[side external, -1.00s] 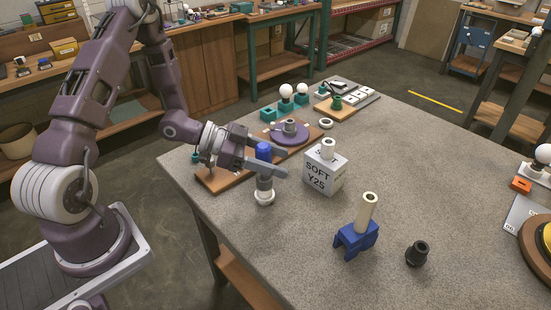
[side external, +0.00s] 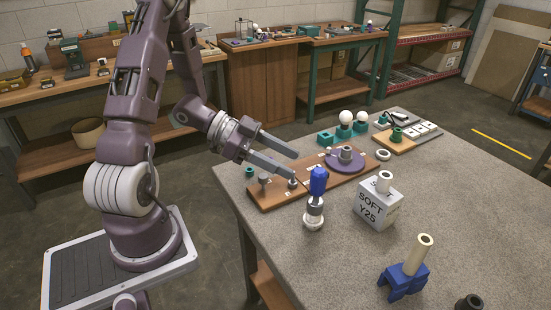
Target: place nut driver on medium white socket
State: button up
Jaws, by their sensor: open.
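The nut driver (side external: 318,184) has a blue handle and stands upright on the table. Its grey lower end sits in a white round socket (side external: 314,224), apparently the medium one. How deep it sits is hidden. My gripper (side external: 297,167) is open and empty, with its two long grey fingers apart. It is up and left of the nut driver, over the wooden board, and appears clear of the handle.
A blue stand (side external: 403,283) holds a cream tube. The wooden board (side external: 272,197) carries a purple disc (side external: 345,162). The table between is clear.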

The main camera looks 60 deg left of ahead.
jog(key=w+a+r+y, duration=0.3)
jog(key=w+a+y, duration=0.1)
jog(key=w+y, duration=0.15)
jog(key=s+r+n+y, duration=0.4)
jog(key=r+n+y, duration=0.1)
jog(key=r+y, duration=0.25)
jog(key=s+d+r+n+g+h, duration=0.1)
jog(key=s+d+n+g+h, duration=0.1)
jog(key=s+d, duration=0.4)
jog(key=s+d+r+n+g+h, duration=0.1)
jog(key=s+d, duration=0.5)
jog(key=s, duration=0.6)
jog(key=shift+s+d+r+n+g+h, duration=0.25)
jog(key=shift+d+r+n+g+h, duration=0.15)
jog(key=shift+n, duration=0.1)
